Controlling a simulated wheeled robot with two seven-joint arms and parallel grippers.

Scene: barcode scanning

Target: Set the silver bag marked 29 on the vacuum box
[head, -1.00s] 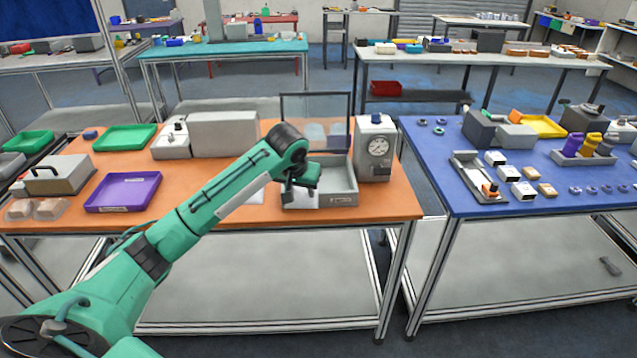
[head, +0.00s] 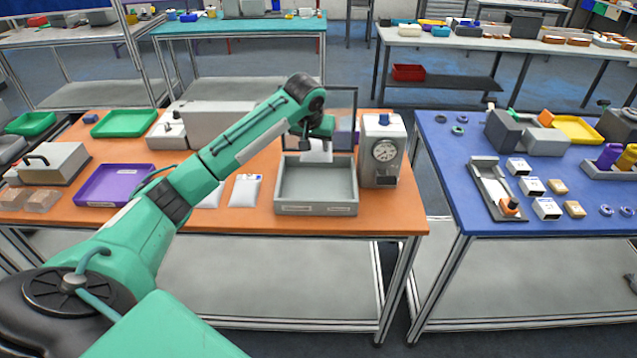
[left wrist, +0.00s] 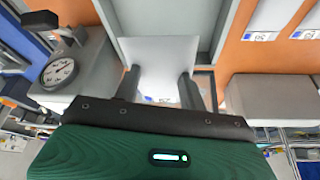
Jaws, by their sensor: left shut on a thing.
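My left gripper (head: 316,136) is shut on a silver-white bag (head: 318,152), which hangs at the far side of the vacuum box. In the left wrist view the bag (left wrist: 160,58) lies between the two fingers (left wrist: 158,88); its label is too small to read. The vacuum box (head: 316,209) is a grey open tray on the orange table, with its interior looking empty. Its raised lid frame (head: 355,100) stands behind, partly hidden by my arm. Two more bags, one at left (head: 210,197) and one nearer the box (head: 244,190), lie flat. My right gripper is not in view.
A grey gauge unit (head: 383,150) stands right beside the box. A purple tray (head: 115,185), a green tray (head: 124,123) and a grey case (head: 48,163) are at left. A blue table (head: 470,200) with small boxes stands across a gap.

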